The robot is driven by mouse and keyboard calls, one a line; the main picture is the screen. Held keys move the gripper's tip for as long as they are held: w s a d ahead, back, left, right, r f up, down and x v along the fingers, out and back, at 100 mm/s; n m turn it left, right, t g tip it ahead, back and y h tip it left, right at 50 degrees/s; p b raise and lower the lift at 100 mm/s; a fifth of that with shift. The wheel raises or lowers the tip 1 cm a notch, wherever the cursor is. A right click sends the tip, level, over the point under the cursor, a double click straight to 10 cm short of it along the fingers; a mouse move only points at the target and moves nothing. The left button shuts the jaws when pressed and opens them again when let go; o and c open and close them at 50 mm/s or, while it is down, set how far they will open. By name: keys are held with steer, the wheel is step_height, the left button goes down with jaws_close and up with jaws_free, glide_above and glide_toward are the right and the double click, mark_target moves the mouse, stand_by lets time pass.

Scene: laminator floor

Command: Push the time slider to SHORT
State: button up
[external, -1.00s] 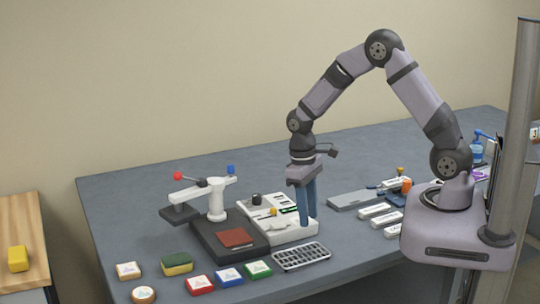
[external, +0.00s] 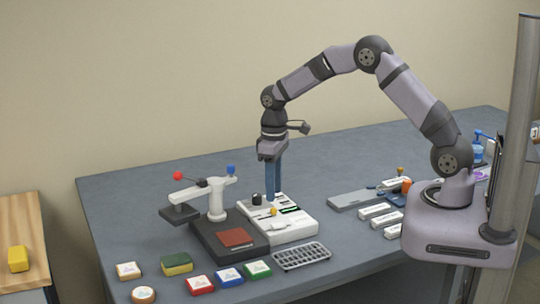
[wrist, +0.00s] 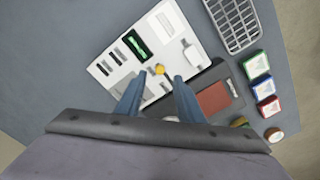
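The white control panel (external: 295,232) sits on the grey table and carries a small yellow knob (external: 273,211), a black knob (external: 256,198) and a green display. I cannot read any SHORT marking or tell for certain which part is the time slider. My gripper (external: 272,194) points down over the back of the panel, its blue fingers apart and empty. In the wrist view the yellow knob (wrist: 159,69) appears just beyond and between the fingertips (wrist: 158,82). Dark slots (wrist: 115,56) and a pale raised piece (wrist: 193,55) lie on either side of it.
Left of the panel stands a dark base with a red-brown pad (external: 236,237) and a white lever arm (external: 205,190) with red and blue ends. A grey grille (external: 301,256) and coloured blocks (external: 229,275) lie in front. White packets (external: 373,211) lie to the right.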

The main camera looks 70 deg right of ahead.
mark_target(273, 212)
steer(key=shift+f+p, duration=0.7)
steer(key=shift+f, duration=1.8)
jaws_close()
